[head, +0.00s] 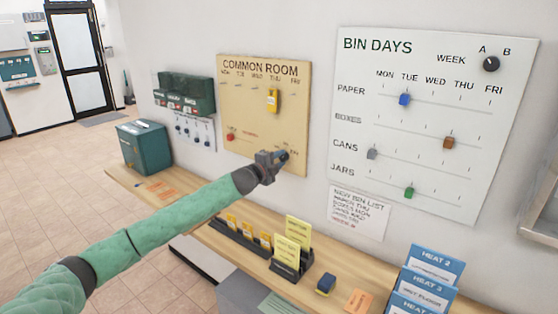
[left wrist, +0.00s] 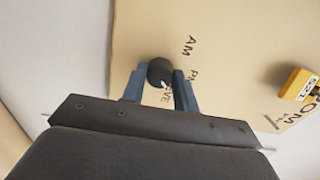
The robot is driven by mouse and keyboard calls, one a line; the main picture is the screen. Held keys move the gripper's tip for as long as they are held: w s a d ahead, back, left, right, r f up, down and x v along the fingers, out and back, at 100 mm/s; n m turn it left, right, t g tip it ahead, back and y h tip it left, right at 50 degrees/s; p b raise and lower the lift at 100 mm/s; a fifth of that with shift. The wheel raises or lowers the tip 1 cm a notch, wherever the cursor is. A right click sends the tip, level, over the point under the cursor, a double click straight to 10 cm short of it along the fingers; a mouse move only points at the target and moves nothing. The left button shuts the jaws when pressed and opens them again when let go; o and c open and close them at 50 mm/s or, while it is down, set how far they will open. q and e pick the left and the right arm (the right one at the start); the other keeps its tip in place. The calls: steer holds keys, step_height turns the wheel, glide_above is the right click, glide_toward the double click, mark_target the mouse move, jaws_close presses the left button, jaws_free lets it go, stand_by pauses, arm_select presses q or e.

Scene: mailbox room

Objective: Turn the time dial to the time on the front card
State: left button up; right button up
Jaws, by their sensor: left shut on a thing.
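The time dial (left wrist: 160,72) is a dark round knob on the tan COMMON ROOM board (head: 240,107). In the left wrist view it sits between the two blue-grey fingers, with AM, PM and EVE lettering around it. My left gripper (head: 285,156) is shut on the dial at the board's lower right corner; it also shows in the left wrist view (left wrist: 161,90). In the head view the gripper hides the dial. The front card (head: 298,231) is pale yellow and stands in a dark holder on the shelf; its writing is too small to read. My right gripper is not in view.
A yellow tag (head: 273,100) hangs on the board and a red knob (head: 230,136) sits at its lower left. The BIN DAYS board (head: 430,120) is on the right.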

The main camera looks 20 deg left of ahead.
arm_select(q)
steer(key=shift+m, duration=0.4)
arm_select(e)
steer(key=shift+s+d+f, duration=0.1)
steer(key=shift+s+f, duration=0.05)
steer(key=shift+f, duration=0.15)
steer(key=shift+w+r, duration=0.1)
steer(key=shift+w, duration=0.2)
arm_select(q)
steer(key=o, duration=1)
steer(key=shift+w, duration=0.1)
steer(key=shift+c, duration=0.2)
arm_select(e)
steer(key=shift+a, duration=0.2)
